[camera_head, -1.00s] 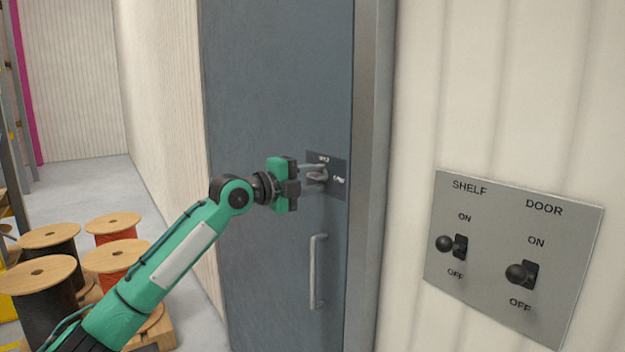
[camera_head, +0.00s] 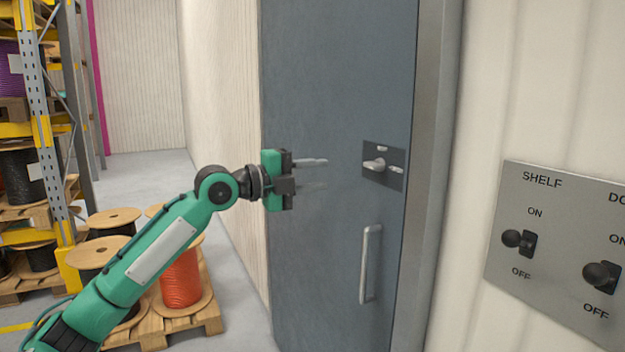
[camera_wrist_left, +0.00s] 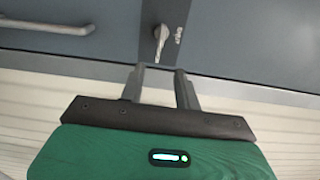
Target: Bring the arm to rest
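My left arm is green and reaches in from the lower left in the head view. Its gripper (camera_head: 314,174) is open and empty, with two thin grey fingers apart, in front of the grey-blue door (camera_head: 325,80). The door's lock plate with a small turn knob (camera_head: 375,165) is to the right of the fingertips, clear of them. In the left wrist view, the knob (camera_wrist_left: 160,40) is beyond the gap between the fingers (camera_wrist_left: 160,70). My right gripper is not in view.
A vertical door handle (camera_head: 370,264) is below the knob. A switch panel (camera_head: 560,230) with SHELF and DOOR levers is on the wall at right. At left are reels on a pallet (camera_head: 205,318) and a yellow rack (camera_head: 38,120).

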